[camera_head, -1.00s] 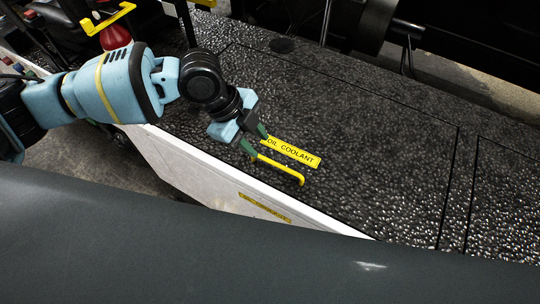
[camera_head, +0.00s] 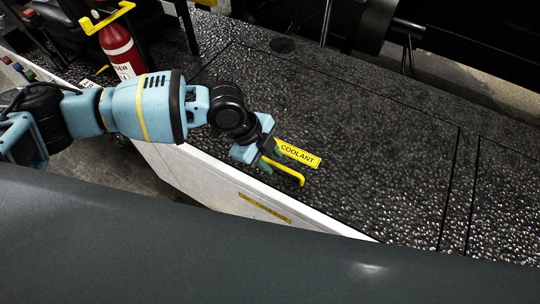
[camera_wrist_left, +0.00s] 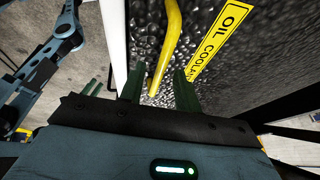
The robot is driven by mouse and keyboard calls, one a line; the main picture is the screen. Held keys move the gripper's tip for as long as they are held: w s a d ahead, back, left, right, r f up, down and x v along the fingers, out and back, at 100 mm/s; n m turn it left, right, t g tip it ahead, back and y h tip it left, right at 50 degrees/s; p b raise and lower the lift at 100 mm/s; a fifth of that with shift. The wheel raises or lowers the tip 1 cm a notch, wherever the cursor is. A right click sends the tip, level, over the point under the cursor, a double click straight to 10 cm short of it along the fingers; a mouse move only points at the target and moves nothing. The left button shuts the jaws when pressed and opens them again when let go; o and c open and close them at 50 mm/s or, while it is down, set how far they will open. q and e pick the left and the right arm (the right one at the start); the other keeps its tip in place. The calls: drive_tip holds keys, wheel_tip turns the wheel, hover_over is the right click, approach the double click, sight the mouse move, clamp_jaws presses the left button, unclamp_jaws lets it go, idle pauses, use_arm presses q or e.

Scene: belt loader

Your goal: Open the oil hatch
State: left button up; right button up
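The oil hatch (camera_head: 375,150) is a black textured panel lying flat, bounded by thin seams. A yellow label (camera_head: 300,154) ending in "COOLANT" is on it; the wrist view reads "OIL COOLA…" (camera_wrist_left: 222,38). A yellow bar handle (camera_head: 291,177) lies beside the label near the white side edge. My left gripper (camera_head: 271,157) is at the handle's left end, partly covering label and handle. In the wrist view its green fingers (camera_wrist_left: 159,90) are apart, with the handle (camera_wrist_left: 167,50) running between them and gaps showing on both sides.
A red fire extinguisher (camera_head: 119,48) stands at the upper left beside a yellow bracket (camera_head: 108,18). A white side panel (camera_head: 195,178) drops below the deck edge. Dark machinery (camera_head: 350,25) crosses the top. Another of my arms shows at the wrist view's left.

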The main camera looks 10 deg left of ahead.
use_arm(q)
clamp_jaws()
use_arm(e)
drive_tip(key=shift+w+a, duration=0.1)
